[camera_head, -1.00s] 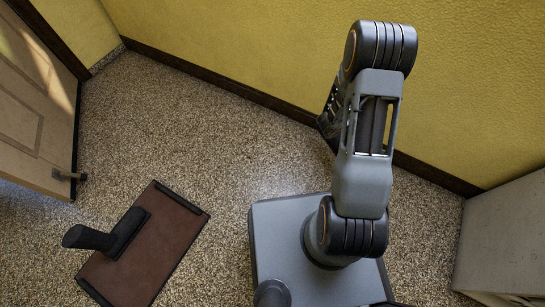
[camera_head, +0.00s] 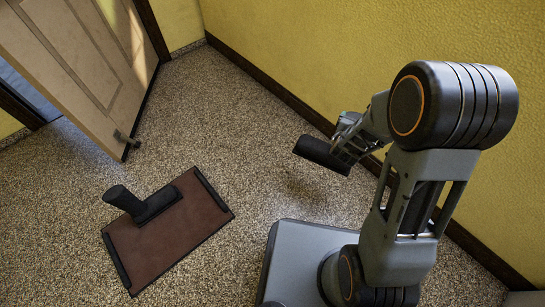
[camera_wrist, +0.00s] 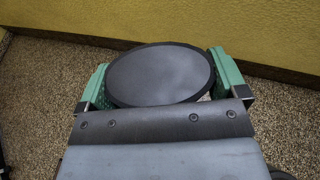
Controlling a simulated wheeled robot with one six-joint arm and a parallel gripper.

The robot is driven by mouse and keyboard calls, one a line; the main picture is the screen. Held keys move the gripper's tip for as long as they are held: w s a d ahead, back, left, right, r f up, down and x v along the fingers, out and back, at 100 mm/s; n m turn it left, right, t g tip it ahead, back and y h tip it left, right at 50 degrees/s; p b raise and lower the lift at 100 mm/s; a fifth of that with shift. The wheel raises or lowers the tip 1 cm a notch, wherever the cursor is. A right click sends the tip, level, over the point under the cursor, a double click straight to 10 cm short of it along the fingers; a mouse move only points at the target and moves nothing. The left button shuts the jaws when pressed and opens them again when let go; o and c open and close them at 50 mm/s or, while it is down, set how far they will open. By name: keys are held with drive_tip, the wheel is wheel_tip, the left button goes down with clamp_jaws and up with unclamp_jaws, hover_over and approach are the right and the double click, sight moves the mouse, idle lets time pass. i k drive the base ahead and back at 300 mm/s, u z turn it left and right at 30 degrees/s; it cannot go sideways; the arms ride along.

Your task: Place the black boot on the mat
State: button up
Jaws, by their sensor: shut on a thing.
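A brown mat (camera_head: 188,228) with black end strips lies on the floor at the left of the head view. In the wrist view the dark oval end of the held boot (camera_wrist: 160,75) sits between the green finger pads. The rest of this boot is hidden there.
A partly open door (camera_head: 85,65) stands at the upper left, beyond the mat. A yellow wall (camera_head: 300,50) with a dark baseboard runs behind my arm. The speckled floor (camera_head: 225,110) between mat and wall is clear.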

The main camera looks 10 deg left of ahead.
sight(169, 237)
drive_tip(key=u, duration=3.25)
drive_tip(key=i, duration=0.45)
drive_tip(key=u, duration=0.9)
